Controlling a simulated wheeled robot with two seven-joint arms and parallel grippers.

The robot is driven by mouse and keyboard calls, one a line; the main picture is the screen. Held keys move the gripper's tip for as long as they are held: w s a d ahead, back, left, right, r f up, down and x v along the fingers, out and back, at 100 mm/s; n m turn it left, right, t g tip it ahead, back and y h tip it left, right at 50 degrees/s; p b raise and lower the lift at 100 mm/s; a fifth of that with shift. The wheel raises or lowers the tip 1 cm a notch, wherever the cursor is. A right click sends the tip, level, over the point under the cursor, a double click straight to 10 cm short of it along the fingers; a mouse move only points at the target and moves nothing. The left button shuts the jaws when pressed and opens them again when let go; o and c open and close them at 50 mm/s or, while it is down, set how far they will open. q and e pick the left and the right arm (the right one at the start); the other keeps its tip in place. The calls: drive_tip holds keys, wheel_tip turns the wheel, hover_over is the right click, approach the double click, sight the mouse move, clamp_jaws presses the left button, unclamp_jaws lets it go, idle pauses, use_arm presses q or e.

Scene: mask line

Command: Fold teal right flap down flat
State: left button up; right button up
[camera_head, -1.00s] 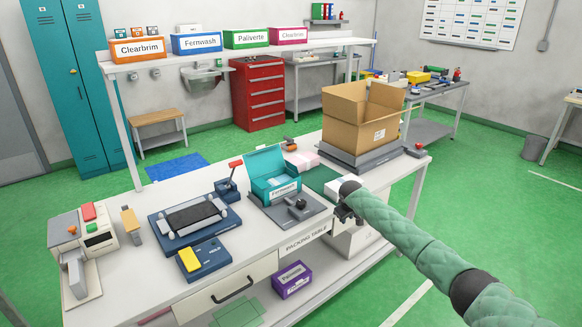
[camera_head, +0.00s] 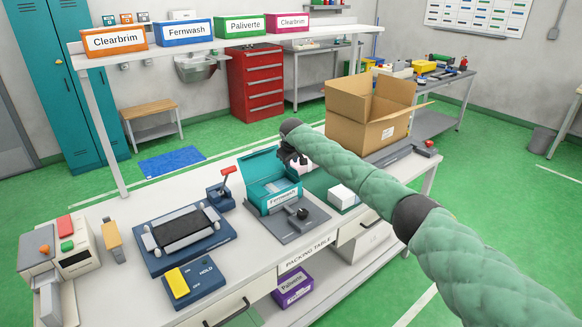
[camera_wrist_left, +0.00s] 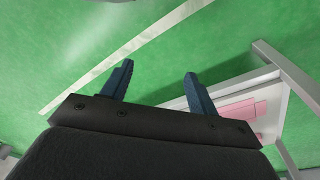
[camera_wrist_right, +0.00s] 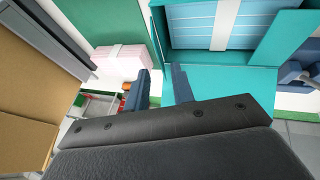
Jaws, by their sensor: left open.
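The teal box (camera_head: 275,196), labelled Fernwash, sits open in a grey fixture (camera_head: 305,222) on the packing table. Its back lid (camera_head: 262,162) stands raised; a pale blue stack (camera_wrist_right: 215,25) with a white band lies inside. A narrow teal strip (camera_wrist_right: 157,28), apparently the right flap seen edge-on, runs along the box's side in the right wrist view. My right gripper (camera_head: 300,163) hovers by the box's back right corner; its fingers (camera_wrist_right: 161,80) are partly apart with nothing clearly between them. The arm hides part of that corner. My left gripper (camera_wrist_left: 158,78) is open and empty over the floor.
An open carton (camera_head: 365,125) stands farther right. A red-handled post (camera_head: 222,190) and a roller unit (camera_head: 188,230) are left of the box.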

sight(292, 171)
drive_tip(key=p+x, duration=0.1)
drive_tip(key=x, duration=0.3)
drive_tip(key=shift+w+a+f, duration=0.1)
drive_tip(key=shift+w+f, duration=0.15)
drive_tip(key=shift+f, duration=0.05)
drive_tip(key=shift+x, duration=0.8)
use_arm(q)
drive_tip(key=f, duration=0.2)
drive_tip(key=a+f, duration=0.1)
drive_tip(key=f, duration=0.1)
drive_tip(key=shift+s+f, duration=0.1)
use_arm(e)
clamp_jaws()
